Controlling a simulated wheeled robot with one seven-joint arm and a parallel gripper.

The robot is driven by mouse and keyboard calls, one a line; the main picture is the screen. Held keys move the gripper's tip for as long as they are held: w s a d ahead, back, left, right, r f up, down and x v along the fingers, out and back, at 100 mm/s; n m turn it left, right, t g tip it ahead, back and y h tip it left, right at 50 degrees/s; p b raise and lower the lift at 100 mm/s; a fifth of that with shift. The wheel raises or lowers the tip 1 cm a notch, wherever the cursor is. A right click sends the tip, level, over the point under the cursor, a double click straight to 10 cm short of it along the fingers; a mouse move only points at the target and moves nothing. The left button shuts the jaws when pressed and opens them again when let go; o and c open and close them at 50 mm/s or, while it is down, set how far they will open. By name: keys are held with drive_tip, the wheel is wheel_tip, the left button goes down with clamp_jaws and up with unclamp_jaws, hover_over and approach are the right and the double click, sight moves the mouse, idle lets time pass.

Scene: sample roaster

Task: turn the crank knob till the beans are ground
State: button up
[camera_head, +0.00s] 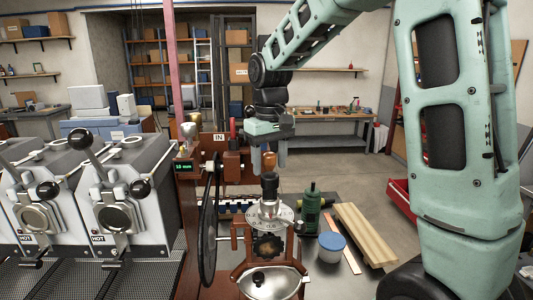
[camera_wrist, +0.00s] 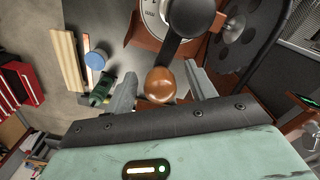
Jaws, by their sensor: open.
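The crank knob is a round brown wooden ball (camera_wrist: 160,84), in the wrist view at the end of a dark crank arm (camera_wrist: 175,48). It also shows in the head view (camera_head: 269,160), just below my gripper (camera_head: 269,153). My gripper (camera_wrist: 161,88) is open, with one finger on each side of the knob in the wrist view. I cannot tell whether either finger touches it. The grinder has a pale round top plate (camera_head: 262,221), a large dark wheel (camera_head: 209,225) on its left and a metal bowl (camera_head: 285,286) in front. No beans are clearly visible.
Two grey roasters (camera_head: 140,211) with black ball levers stand to the left. Right of the grinder are a green bottle-like item (camera_head: 311,210), a blue-lidded tub (camera_head: 331,243) and wooden planks (camera_head: 364,236). A red drawer unit (camera_head: 401,196) stands farther right, with open floor around it.

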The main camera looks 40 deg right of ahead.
drive_tip(key=shift+r, duration=0.1)
wheel_tip(320, 180, up, 8)
drive_tip(key=p, duration=0.7)
idle(0.4)
